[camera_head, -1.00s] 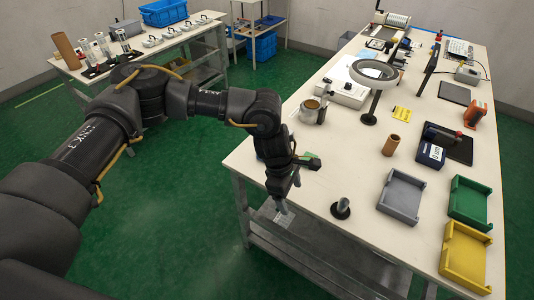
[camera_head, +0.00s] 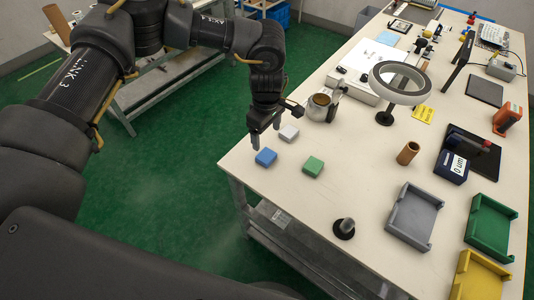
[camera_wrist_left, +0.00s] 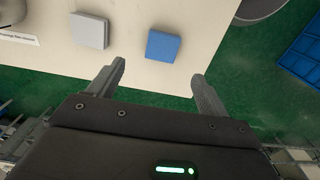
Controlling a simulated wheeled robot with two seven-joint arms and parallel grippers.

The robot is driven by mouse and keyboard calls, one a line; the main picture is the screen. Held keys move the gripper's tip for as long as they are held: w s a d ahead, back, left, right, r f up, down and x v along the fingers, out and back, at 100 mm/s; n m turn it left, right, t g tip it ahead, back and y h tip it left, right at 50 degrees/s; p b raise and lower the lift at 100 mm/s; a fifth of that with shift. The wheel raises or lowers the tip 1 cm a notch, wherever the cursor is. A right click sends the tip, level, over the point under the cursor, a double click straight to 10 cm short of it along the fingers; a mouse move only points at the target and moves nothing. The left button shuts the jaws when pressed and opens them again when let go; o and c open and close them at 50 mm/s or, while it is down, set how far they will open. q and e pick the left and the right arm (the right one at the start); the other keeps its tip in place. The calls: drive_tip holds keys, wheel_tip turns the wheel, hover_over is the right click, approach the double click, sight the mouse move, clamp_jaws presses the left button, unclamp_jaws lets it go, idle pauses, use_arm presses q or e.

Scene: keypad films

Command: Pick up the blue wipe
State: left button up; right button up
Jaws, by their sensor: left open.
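The blue wipe (camera_head: 266,157) is a small flat block lying on the white table near its left edge. It also shows in the left wrist view (camera_wrist_left: 163,45), just beyond the fingertips and between their lines. My left gripper (camera_head: 266,133) points down close behind the blue wipe, open and empty. In the left wrist view my open fingers (camera_wrist_left: 158,72) stand apart from the wipe. A whitish wipe (camera_head: 289,133) lies behind it, and a green wipe (camera_head: 313,166) lies to its right. My right gripper is not in view.
A metal cup (camera_head: 319,107) stands right of my left gripper, with a ring magnifier (camera_head: 400,82) beyond. A small post (camera_head: 345,227) stands near the front edge. Grey (camera_head: 414,216), green (camera_head: 490,228) and yellow (camera_head: 480,280) trays are at right. The table middle is mostly clear.

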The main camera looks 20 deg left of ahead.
sight(266, 156)
use_arm(q)
wheel_tip(266, 156, down, 4)
drive_tip(key=shift+r+p, duration=0.15)
drive_tip(key=shift+p, duration=0.2)
drive_tip(key=shift+f, duration=0.35)
drive_tip(key=f, duration=0.1)
drive_tip(key=f+p, duration=0.1)
drive_tip(key=f, duration=0.1)
drive_tip(key=f+p, duration=0.1)
drive_tip(key=shift+s+f, duration=0.2)
drive_tip(key=shift+s, duration=0.05)
drive_tip(key=shift+f, duration=0.25)
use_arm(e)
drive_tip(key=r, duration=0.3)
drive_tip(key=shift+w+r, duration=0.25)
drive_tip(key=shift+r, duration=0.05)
use_arm(q)
drive_tip(key=shift+c, duration=0.5)
drive_tip(key=c, duration=1)
